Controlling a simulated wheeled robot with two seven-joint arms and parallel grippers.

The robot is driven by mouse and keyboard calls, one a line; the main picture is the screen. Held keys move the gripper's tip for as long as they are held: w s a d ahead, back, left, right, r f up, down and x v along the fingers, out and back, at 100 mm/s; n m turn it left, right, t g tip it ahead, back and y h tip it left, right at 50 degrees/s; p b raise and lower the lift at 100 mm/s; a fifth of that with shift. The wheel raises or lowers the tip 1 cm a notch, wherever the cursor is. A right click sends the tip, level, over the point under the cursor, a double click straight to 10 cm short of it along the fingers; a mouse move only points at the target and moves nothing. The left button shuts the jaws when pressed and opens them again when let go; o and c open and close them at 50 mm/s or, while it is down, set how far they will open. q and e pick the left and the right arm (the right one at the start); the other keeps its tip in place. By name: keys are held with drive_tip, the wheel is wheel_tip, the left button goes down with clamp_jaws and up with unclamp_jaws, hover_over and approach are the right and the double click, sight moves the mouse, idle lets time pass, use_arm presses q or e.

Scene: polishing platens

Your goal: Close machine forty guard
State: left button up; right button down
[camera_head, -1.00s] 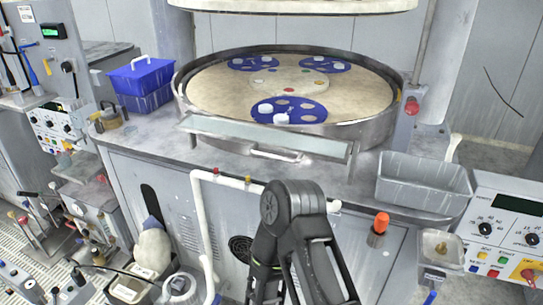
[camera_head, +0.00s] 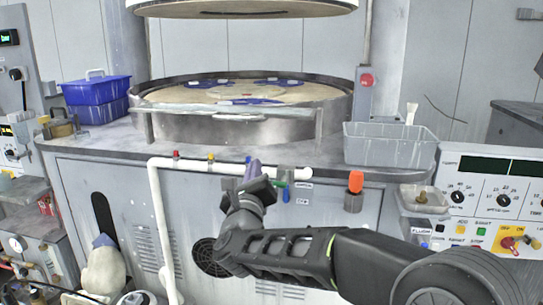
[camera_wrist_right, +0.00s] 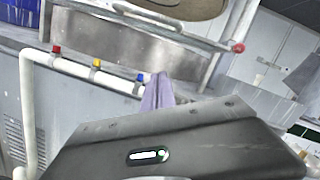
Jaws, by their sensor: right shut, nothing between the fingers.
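The guard (camera_head: 235,108) is a clear panel with a metal frame at the front of the round polishing machine. It appears nearly edge-on, sticking out level in front of the metal rim. In the right wrist view a metal bar (camera_wrist_right: 150,17), likely part of the guard, crosses the top. My right gripper (camera_head: 253,170) is shut and empty, its narrow purple-grey fingers (camera_wrist_right: 158,92) pointing up. It is in front of the cabinet near the white pipe, below the guard and apart from it. My left gripper is out of view.
The upper disc (camera_head: 245,12) hangs above the platen. A grey bin (camera_head: 390,146) stands right of the machine; a blue box (camera_head: 97,100) stands left. A white pipe (camera_head: 225,168) with coloured taps and an orange-capped fitting (camera_head: 355,182) line the cabinet front. A control panel is at right.

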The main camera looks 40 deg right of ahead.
drive_tip(key=s+m, duration=0.1)
drive_tip(key=m, duration=0.1)
drive_tip(key=d+r+m+g+h, duration=0.1)
drive_tip(key=m, duration=0.2)
drive_tip(key=s+m+h, duration=0.1)
drive_tip(key=m, duration=0.2)
drive_tip(key=shift+s+d+r+g, duration=0.15)
drive_tip(key=shift+s+d+g, duration=0.15)
drive_tip(key=shift+d+g, duration=0.1)
drive_tip(key=w+d+r+p, duration=0.3)
drive_tip(key=w+d+r, duration=0.2)
drive_tip(key=d, duration=0.3)
drive_tip(key=shift+w+r, duration=0.4)
drive_tip(key=shift+r, duration=0.15)
